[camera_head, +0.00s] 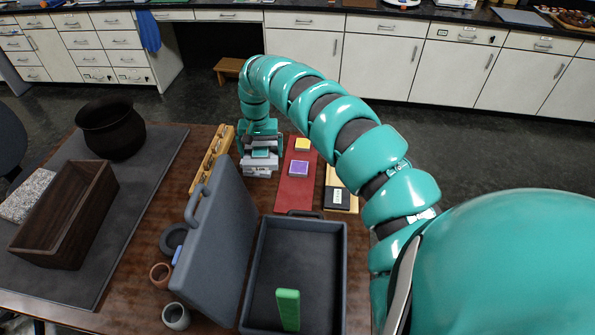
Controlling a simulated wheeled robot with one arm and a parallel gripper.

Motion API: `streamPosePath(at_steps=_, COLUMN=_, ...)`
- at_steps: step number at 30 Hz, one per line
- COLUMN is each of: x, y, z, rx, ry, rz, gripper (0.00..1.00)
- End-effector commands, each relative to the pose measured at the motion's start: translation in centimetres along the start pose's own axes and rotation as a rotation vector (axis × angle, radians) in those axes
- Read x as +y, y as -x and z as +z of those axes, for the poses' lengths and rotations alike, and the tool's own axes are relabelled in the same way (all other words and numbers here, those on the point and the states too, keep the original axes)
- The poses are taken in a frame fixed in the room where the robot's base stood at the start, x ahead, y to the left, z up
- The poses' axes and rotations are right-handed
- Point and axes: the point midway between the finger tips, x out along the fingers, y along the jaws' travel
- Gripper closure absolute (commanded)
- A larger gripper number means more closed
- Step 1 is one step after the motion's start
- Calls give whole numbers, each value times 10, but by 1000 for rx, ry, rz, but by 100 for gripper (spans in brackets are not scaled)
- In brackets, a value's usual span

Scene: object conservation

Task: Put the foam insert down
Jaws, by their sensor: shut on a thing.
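My gripper (257,172) is at the end of the teal arm, pointing down over the back middle of the wooden table. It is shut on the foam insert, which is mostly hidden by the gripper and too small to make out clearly. I cannot tell whether the insert touches the table. A grey hard case (345,262) stands open at the front middle, its lid (212,235) raised on the left. A green block (288,309) stands upright inside the case.
A red mat (294,195) with a yellow block (302,145) and a purple block (299,169) lies right of my gripper. A wooden rack (211,160) is on its left. A dark wooden box (95,195) and black pot (111,128) stand on a grey mat (160,160).

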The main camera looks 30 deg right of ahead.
Motion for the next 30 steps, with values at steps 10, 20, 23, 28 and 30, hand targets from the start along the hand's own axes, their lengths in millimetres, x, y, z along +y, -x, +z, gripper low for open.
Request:
streamPosePath(at_steps=10, x=61, y=-57, z=7, rx=-2, ry=-330, rz=1, gripper=27)
streamPosePath(at_steps=20, x=94, y=-84, z=19, rx=7, ry=-519, rz=-1, gripper=27)
streamPosePath(at_steps=23, x=97, y=-88, z=20, rx=8, ry=-536, rz=-1, gripper=27)
streamPosePath(at_steps=28, x=97, y=-102, z=20, rx=9, ry=-539, rz=-3, gripper=27)
streamPosePath(at_steps=30, x=97, y=-113, z=21, rx=6, ry=-540, rz=-2, gripper=27)
